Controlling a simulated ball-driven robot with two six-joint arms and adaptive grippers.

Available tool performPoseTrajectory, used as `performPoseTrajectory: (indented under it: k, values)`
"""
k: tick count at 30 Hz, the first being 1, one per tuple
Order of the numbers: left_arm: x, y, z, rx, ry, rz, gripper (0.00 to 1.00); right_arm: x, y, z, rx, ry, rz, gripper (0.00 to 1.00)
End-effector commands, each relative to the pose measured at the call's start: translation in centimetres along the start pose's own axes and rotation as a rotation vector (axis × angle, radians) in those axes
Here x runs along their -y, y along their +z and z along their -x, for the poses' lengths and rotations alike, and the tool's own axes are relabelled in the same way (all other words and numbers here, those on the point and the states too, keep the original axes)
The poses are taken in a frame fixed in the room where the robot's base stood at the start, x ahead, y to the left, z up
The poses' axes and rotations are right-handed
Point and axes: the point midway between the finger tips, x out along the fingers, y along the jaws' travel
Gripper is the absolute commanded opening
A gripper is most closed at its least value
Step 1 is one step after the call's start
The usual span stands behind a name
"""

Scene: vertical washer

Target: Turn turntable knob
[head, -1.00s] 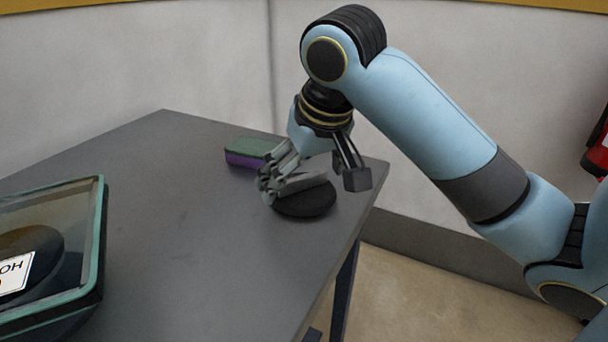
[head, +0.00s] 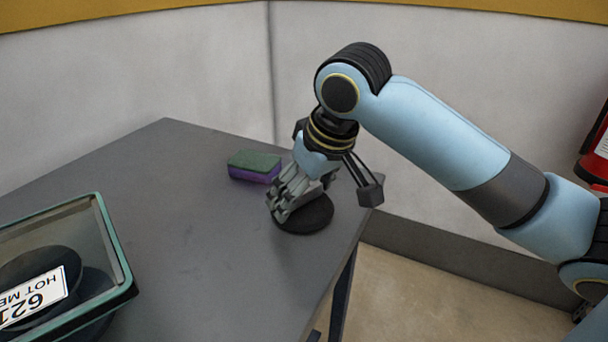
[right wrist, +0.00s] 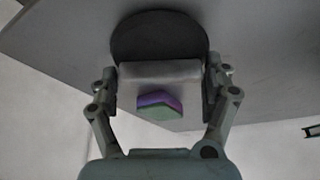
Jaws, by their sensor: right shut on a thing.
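The turntable knob is a black round disc (head: 308,217) with a pale grey raised bar (head: 312,194) across it, near the right edge of the grey table. In the right wrist view the disc (right wrist: 158,36) is at the top, with the bar (right wrist: 160,70) just below it. My right gripper (right wrist: 163,80) has one finger at each end of the bar and is shut on it. In the head view my right gripper (head: 322,200) reaches down over the knob and hides part of the bar. My left gripper is not in view.
A green and purple sponge (head: 254,166) lies behind and left of the knob; the right wrist view shows it too (right wrist: 160,105). A clear teal-rimmed container (head: 122,288) with dark contents and a label stands at front left. The table (head: 190,200) is clear between them.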

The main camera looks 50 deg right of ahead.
Motion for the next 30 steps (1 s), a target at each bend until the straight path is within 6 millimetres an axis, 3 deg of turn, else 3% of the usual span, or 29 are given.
performPoseTrajectory:
  k: [1, 3, 12, 21, 30]
  values:
    - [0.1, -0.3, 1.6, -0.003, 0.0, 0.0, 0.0, -0.1, -0.1, 0.7, 0.006, -0.013, 0.036, 0.5]
    - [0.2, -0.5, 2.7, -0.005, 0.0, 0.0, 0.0, -0.2, -0.2, 0.7, 0.005, -0.038, 0.095, 0.5]
    - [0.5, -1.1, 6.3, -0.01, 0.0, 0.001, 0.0, -0.3, -0.2, 0.5, 0.003, -0.149, 0.357, 0.5]
    - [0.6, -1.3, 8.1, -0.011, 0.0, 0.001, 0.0, -0.3, -0.3, 0.2, -0.001, -0.259, 0.619, 0.5]
    - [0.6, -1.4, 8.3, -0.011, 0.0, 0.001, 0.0, -0.4, -0.3, -0.1, -0.001, -0.366, 0.88, 0.5]
